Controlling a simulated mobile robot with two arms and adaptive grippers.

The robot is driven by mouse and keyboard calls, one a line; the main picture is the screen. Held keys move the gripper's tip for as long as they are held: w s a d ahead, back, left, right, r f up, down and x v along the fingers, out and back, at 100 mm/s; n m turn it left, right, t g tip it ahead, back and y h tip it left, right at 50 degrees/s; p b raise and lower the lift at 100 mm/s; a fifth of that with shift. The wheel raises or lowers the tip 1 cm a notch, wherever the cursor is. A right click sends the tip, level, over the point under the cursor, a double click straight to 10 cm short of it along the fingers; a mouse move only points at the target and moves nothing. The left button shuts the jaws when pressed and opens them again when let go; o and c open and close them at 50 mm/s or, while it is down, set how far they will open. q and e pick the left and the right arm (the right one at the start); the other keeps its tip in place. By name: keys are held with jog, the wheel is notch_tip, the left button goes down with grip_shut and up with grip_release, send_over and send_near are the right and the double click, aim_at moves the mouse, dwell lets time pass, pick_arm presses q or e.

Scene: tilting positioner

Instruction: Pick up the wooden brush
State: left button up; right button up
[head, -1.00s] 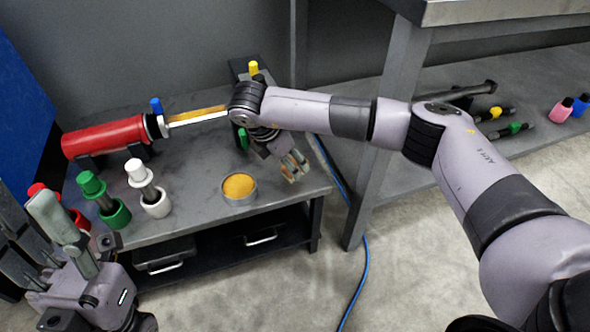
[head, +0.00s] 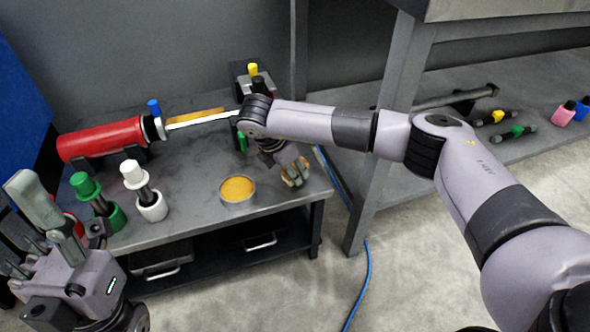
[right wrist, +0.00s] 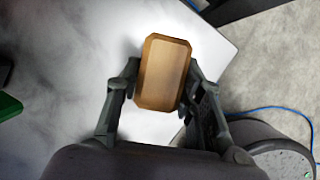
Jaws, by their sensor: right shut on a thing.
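The wooden brush (right wrist: 165,72) shows in the right wrist view as a tan wooden block with cut corners. My right gripper (right wrist: 158,90) has a finger on each side of it and is shut on it. In the head view my right gripper (head: 295,174) is at the right end of the grey table, and only a bit of the brush shows between its fingers. I cannot tell whether the brush touches the table. My left gripper (head: 42,208) is at the lower left of the head view, away from the brush; its opening is unclear.
The grey table (head: 185,205) also bears a round tin of yellow-brown stuff (head: 237,189), a red cylinder (head: 100,140), a white-topped tool (head: 134,175) and a green-topped tool (head: 86,186). A blue cable (head: 366,270) runs on the floor. A taller bench stands at right.

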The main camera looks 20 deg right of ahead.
grip_shut()
jog(key=shift+r, duration=0.1)
